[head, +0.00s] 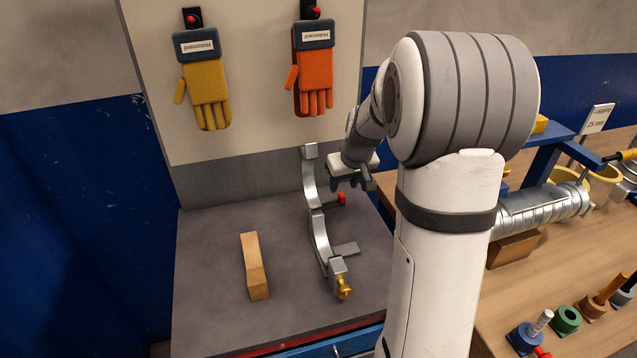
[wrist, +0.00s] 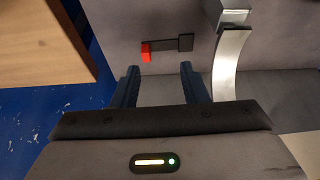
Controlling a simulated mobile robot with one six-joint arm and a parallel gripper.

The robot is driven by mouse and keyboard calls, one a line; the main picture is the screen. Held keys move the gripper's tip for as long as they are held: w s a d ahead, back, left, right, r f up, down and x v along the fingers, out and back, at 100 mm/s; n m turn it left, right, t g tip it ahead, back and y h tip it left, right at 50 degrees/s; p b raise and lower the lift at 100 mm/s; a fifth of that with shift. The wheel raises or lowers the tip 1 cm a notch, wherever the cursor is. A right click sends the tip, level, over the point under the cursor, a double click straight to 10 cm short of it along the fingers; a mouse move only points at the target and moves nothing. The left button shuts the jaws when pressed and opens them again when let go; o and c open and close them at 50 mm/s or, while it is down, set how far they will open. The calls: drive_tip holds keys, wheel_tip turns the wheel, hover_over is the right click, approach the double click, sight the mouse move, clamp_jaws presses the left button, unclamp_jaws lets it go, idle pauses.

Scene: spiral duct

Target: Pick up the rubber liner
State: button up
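No part is clearly recognisable as the rubber liner. A small dark strip with a red end (wrist: 167,45) lies ahead of my fingertips in the wrist view; its red end (head: 341,198) shows in the head view. I cannot tell whether it is the liner. My gripper (head: 350,184) hangs over the back right of the grey bench, beside the curved metal clamp (head: 320,238). In the wrist view my gripper (wrist: 160,70) has its two dark blue fingers apart, with nothing between them. The clamp's curved metal (wrist: 228,62) is right of the fingers.
A wooden block (head: 254,266) lies left of the clamp, which has a brass knob (head: 344,288). Two gloves hang on the back panel. The bench's front left is clear.

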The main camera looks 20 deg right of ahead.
sight(342, 195)
drive_tip(key=w+f, duration=0.1)
drive_tip(key=w+d+f, duration=0.1)
drive_tip(key=w+f, duration=0.1)
drive_tip(key=w+d+f, duration=0.1)
drive_tip(key=shift+w+d+f+p, duration=0.15)
drive_tip(key=shift+d+f+p, duration=0.1)
drive_tip(key=shift+p, duration=0.15)
drive_tip(key=p+x, duration=0.1)
drive_tip(key=x, duration=0.3)
drive_tip(key=shift+w+a+f, duration=0.15)
drive_tip(key=shift+w+f, duration=0.15)
drive_tip(key=shift+f, duration=0.05)
clamp_jaws()
